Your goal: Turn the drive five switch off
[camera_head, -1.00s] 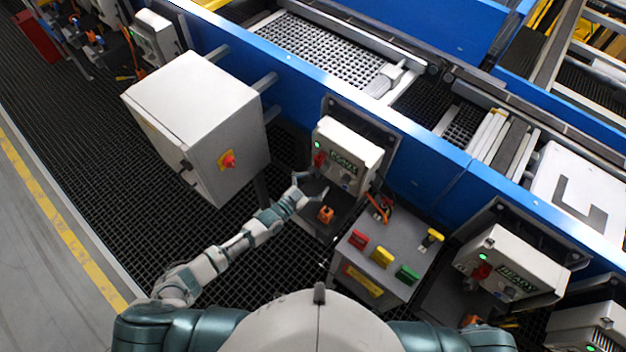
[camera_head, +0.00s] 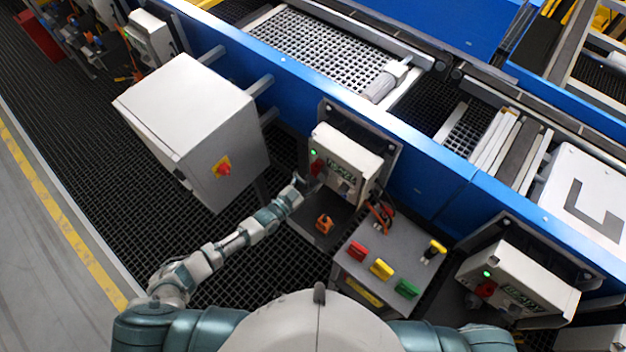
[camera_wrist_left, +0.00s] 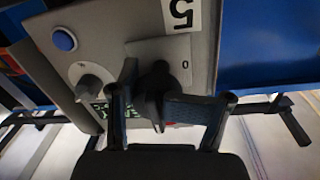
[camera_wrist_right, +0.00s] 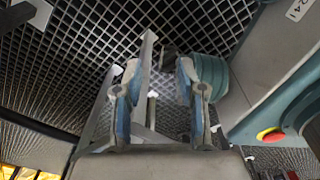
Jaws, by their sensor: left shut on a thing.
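The drive five switch box (camera_head: 352,152) is a pale box with a green light and display, mounted against the blue conveyor side. In the left wrist view, a label reading 5 (camera_wrist_left: 181,13) appears upside down on its face. The rotary switch (camera_wrist_left: 155,82) looks dark there, on a plate with a 0 mark at its right. My left gripper (camera_wrist_left: 160,100) is shut on the switch handle, whose exact angle is partly hidden by the fingers. In the head view this gripper (camera_head: 306,182) is at the box's left front. My right gripper (camera_wrist_right: 158,92) is open and empty over floor grating.
A pedestal with red, yellow and green buttons (camera_head: 358,240) stands right of the box. A large grey cabinet with a red knob (camera_head: 235,130) stands to the left. Another drive box (camera_head: 520,280) is at the lower right. An orange part (camera_head: 324,223) sits below.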

